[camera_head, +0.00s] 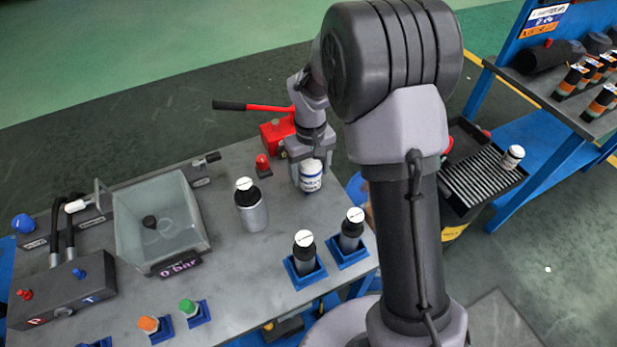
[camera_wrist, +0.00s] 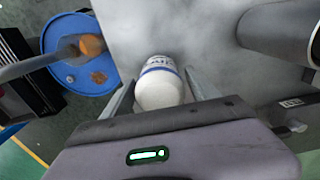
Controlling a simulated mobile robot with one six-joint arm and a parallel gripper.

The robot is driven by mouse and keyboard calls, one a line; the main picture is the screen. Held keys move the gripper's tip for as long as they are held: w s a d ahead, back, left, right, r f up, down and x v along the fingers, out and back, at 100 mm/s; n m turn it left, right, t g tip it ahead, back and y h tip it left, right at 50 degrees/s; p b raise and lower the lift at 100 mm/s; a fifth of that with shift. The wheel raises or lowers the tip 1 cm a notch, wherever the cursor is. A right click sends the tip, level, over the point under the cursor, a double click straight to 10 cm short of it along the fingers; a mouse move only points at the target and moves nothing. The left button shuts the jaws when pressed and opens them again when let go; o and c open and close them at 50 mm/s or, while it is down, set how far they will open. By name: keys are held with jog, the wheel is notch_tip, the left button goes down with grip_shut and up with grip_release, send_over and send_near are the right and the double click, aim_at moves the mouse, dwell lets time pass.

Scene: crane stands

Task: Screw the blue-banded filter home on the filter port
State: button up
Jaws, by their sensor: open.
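The blue-banded filter (camera_head: 311,178) is a white canister with a blue band, standing upright at the back right of the grey table. It also shows in the wrist view (camera_wrist: 158,84), between the two fingers. My gripper (camera_head: 309,165) is above and around the filter from the top, with a finger on each side. In the wrist view my gripper (camera_wrist: 160,90) is open, with a gap beside the filter at least on the right. The filter's lower end and whatever it stands on are hidden. I cannot tell which fitting is the filter port.
A grey cylinder with a black top (camera_head: 251,208) stands left of the filter. Two black-topped cylinders (camera_head: 305,254) sit in blue holders in front. A clear tank (camera_head: 160,222) stands left. A drip tray (camera_head: 480,170) with a white canister is right.

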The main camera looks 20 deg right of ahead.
aim_at(310, 163)
jog(key=shift+r, duration=0.1)
jog(key=shift+c, duration=0.4)
jog(key=c, duration=1.2)
jog(key=shift+r+p, duration=1.75)
jog(key=shift+r, duration=0.2)
jog(key=shift+c, duration=0.2)
